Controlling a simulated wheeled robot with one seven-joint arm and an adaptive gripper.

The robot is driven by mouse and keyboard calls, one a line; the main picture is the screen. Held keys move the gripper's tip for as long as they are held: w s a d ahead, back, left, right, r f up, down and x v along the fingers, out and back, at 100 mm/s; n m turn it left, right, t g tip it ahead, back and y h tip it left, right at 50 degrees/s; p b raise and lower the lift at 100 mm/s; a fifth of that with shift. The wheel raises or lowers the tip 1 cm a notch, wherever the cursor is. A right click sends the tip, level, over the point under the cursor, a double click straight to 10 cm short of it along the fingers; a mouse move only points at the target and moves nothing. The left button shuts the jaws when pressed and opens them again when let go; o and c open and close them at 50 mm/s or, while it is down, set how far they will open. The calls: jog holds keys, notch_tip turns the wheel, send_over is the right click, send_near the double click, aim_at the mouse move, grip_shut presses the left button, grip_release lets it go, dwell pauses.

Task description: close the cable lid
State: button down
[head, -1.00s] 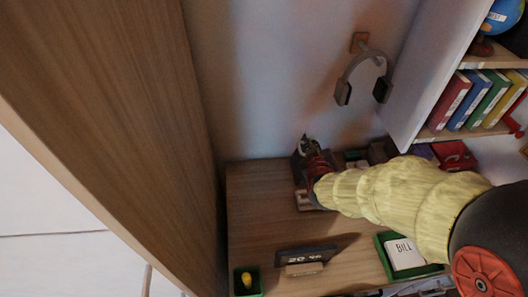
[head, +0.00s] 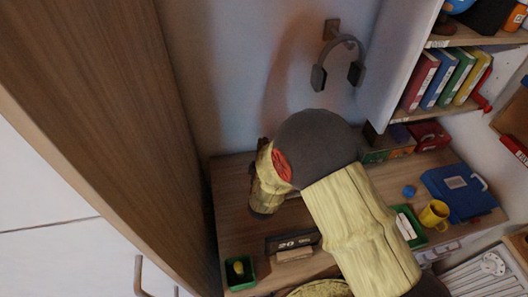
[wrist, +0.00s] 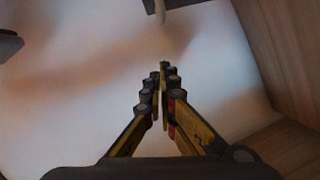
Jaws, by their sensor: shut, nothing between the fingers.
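In the wrist view my gripper (wrist: 163,72) is shut and empty, its two fingers meeting against a pale wall. In the head view my arm covers the back of the desk, and I cannot make out the fingertips there. I cannot identify the cable lid for certain in either view now. The back of the wooden desk (head: 238,228), where a small pale fitting showed earlier, is mostly behind my arm.
Headphones (head: 357,73) hang on the wall above the desk. A calendar block (head: 292,241), a green box (head: 240,273), a yellow mug (head: 434,214) and a blue folder (head: 458,193) stand or lie on the desk. A tall wooden panel (head: 110,110) bounds the left.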

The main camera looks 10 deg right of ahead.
jog(key=w+d+f+b, duration=0.2)
jog(key=w+d, duration=0.2)
jog(key=shift+w+d+f, duration=0.2)
jog(key=shift+d, duration=0.15)
jog(key=shift+d, duration=0.1)
